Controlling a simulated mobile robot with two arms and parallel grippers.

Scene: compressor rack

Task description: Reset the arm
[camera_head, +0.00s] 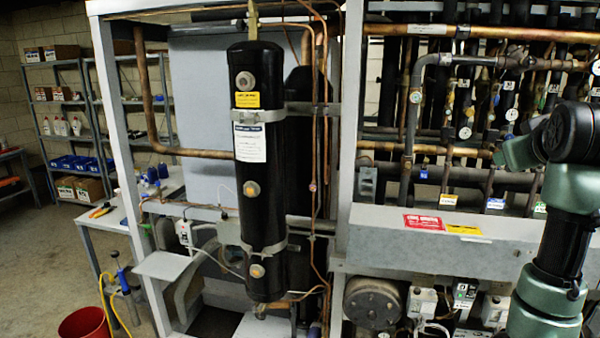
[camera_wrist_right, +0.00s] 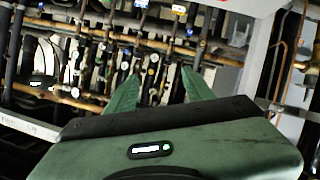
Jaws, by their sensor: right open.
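My right arm enters the head view from the right edge, with green and black links. Its green gripper end (camera_head: 518,150) points left in front of the rack's pipes and partly blends with them. In the right wrist view, the two green fingers of my right gripper (camera_wrist_right: 161,72) are spread apart with nothing between them. Pipes and valves of the compressor rack (camera_wrist_right: 150,65) show beyond the fingertips. My left gripper is not in view.
A tall black cylinder (camera_head: 260,170) stands in the rack frame's left bay. A grey beam (camera_head: 385,238) with a red label runs below the pipes. Shelves (camera_head: 65,110), a small bench and a red bucket (camera_head: 85,324) are at left. Open floor lies between shelves and bench.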

